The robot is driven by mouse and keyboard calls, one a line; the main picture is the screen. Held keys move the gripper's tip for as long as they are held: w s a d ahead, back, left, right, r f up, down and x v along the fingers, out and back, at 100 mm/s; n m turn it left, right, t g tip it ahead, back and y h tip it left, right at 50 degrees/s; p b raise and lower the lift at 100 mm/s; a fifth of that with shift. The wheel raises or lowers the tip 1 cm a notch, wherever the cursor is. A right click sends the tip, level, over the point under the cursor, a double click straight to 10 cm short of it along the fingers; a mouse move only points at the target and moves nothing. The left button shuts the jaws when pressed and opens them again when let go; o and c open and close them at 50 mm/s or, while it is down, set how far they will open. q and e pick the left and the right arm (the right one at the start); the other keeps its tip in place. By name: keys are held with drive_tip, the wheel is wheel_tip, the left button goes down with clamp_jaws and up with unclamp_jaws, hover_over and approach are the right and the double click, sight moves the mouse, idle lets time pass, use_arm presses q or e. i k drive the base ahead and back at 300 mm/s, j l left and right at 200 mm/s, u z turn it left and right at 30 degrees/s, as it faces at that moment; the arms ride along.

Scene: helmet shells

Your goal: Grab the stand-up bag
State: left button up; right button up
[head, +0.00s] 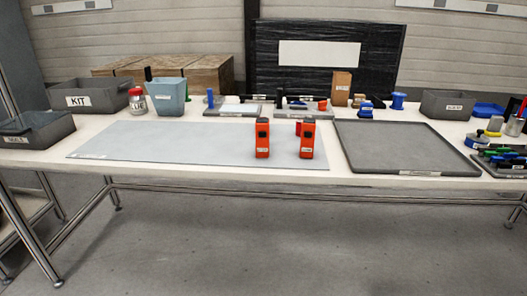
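A brown upright packet (341,88), which looks like the stand-up bag, stands at the back of the table, right of centre. Neither of my grippers is in view.
Two orange upright items (262,138) (307,140) stand on the grey mat (180,141) near the front edge. An empty-looking grey tray (402,147) lies right of them. A KIT bin (88,97) and light-blue bin (168,97) stand left. Tools (503,160) crowd the right end.

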sight(167, 94)
drive_tip(key=i, duration=1.2)
